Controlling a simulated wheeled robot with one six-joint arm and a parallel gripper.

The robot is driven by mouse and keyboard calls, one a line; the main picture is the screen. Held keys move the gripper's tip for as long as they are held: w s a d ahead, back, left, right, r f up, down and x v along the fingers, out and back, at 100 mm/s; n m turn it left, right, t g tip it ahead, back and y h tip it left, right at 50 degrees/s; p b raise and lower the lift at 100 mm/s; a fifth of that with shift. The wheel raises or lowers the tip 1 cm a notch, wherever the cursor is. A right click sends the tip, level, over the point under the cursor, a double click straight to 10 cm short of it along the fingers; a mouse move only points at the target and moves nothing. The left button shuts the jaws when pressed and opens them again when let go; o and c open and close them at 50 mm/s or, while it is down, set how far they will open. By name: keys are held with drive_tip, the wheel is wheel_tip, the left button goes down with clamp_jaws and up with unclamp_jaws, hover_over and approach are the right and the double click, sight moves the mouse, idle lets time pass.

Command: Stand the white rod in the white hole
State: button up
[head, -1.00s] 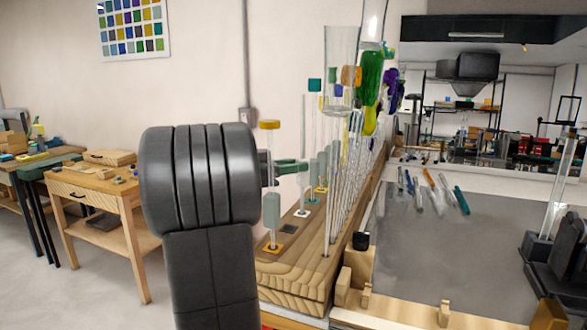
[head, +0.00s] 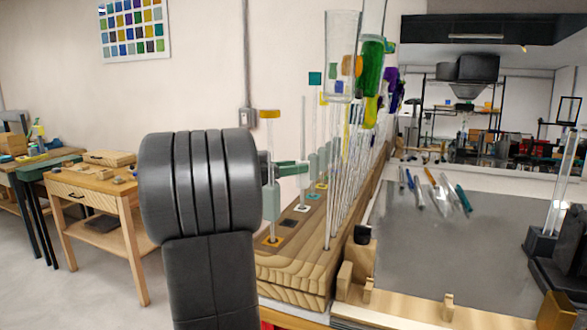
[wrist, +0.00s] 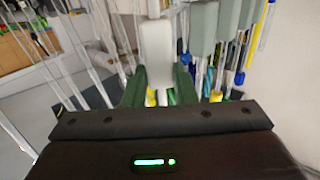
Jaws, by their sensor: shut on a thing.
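My gripper (head: 290,168) is partly hidden behind my dark arm, with its green fingers showing over the wooden rack (head: 290,275). In the wrist view the fingers are shut on a clear rod with a pale sleeve (wrist: 157,52), which I take as the white rod. In the head view its thin clear shaft (head: 303,125) looks upright, above or at the white-framed hole (head: 301,209). I cannot tell whether its tip is inside the hole.
An orange-capped rod (head: 270,150) stands in the orange-framed hole (head: 273,241), close in front of my fingers. Teal- and yellow-framed holes and several tall rods crowd the rack behind. A grey mat (head: 440,245) with loose pens lies to the right. A wall is close behind.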

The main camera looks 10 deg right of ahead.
drive_tip(key=shift+f+b, duration=0.3)
drive_tip(key=shift+b, duration=0.3)
drive_tip(key=o, duration=1.1)
drive_tip(key=s+a, duration=0.1)
drive_tip(key=a, duration=0.3)
drive_tip(key=a+b, duration=0.1)
drive_tip(key=a, duration=0.4)
drive_tip(key=s+a+b, duration=0.1)
drive_tip(key=a, duration=0.3)
drive_tip(key=shift+s+a, duration=0.3)
drive_tip(key=shift+d, duration=0.1)
drive_tip(key=w+d, duration=0.1)
drive_tip(key=d, duration=0.3)
drive_tip(key=d+p, duration=0.1)
drive_tip(key=d, duration=0.4)
drive_tip(key=w+d+p, duration=0.1)
drive_tip(key=d, duration=0.3)
drive_tip(key=shift+w+d+r, duration=0.1)
drive_tip(key=shift+w+d, duration=0.1)
drive_tip(key=shift+w, duration=0.1)
